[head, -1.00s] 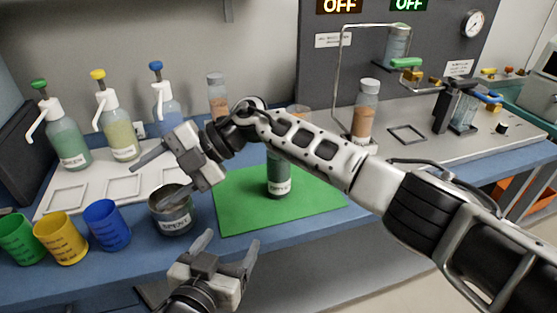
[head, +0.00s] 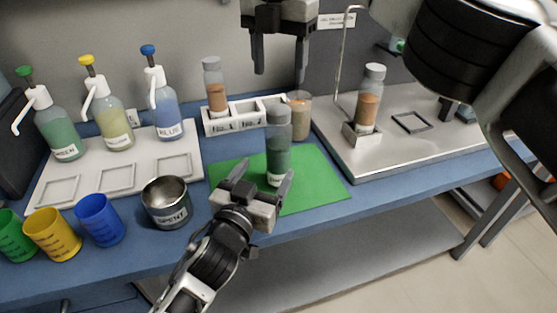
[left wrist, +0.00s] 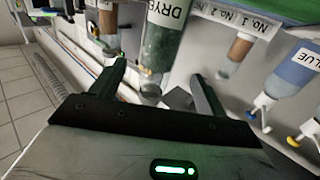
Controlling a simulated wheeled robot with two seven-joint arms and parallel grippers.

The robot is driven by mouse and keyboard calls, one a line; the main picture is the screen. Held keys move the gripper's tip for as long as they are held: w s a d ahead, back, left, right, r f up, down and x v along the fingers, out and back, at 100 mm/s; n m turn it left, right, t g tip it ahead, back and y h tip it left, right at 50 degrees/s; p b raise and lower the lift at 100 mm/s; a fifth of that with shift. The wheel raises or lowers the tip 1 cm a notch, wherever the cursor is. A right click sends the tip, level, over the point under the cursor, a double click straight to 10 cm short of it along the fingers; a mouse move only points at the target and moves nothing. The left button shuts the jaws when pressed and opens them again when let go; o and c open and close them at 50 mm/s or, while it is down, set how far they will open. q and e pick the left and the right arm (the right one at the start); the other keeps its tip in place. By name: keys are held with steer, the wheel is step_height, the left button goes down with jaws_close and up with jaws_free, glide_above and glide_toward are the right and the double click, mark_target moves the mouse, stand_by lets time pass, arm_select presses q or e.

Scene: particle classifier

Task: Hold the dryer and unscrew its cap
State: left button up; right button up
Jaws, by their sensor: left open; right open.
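The dryer (head: 279,160) is a clear cylindrical bottle with dark green contents and a grey cap (head: 279,114). It stands upright on the green mat (head: 318,178). In the left wrist view the dryer (left wrist: 163,42) appears upside down, with its label partly cut off. My left gripper (head: 263,178) is open in front of the dryer's lower part, its fingers pointing toward it; I cannot tell whether they touch it. My right gripper (head: 281,70) is open and empty, pointing down above the cap and apart from it.
The steel SPENT cup (head: 167,204) stands left of the mat. Behind the dryer are the white numbered rack (head: 240,118) with an orange-filled bottle (head: 214,88) and a beaker (head: 299,112). Another bottle (head: 369,100) stands on the metal platform at right.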

mark_target(279, 149)
arm_select(q)
steer(key=x, duration=0.8)
steer(key=shift+w+d, duration=0.15)
steer(key=shift+w, duration=0.2)
jaws_close()
arm_select(e)
steer(key=m, duration=1.3)
steer(key=shift+f, duration=0.1)
steer(key=shift+m, duration=0.3)
steer(key=shift+f, duration=3.95)
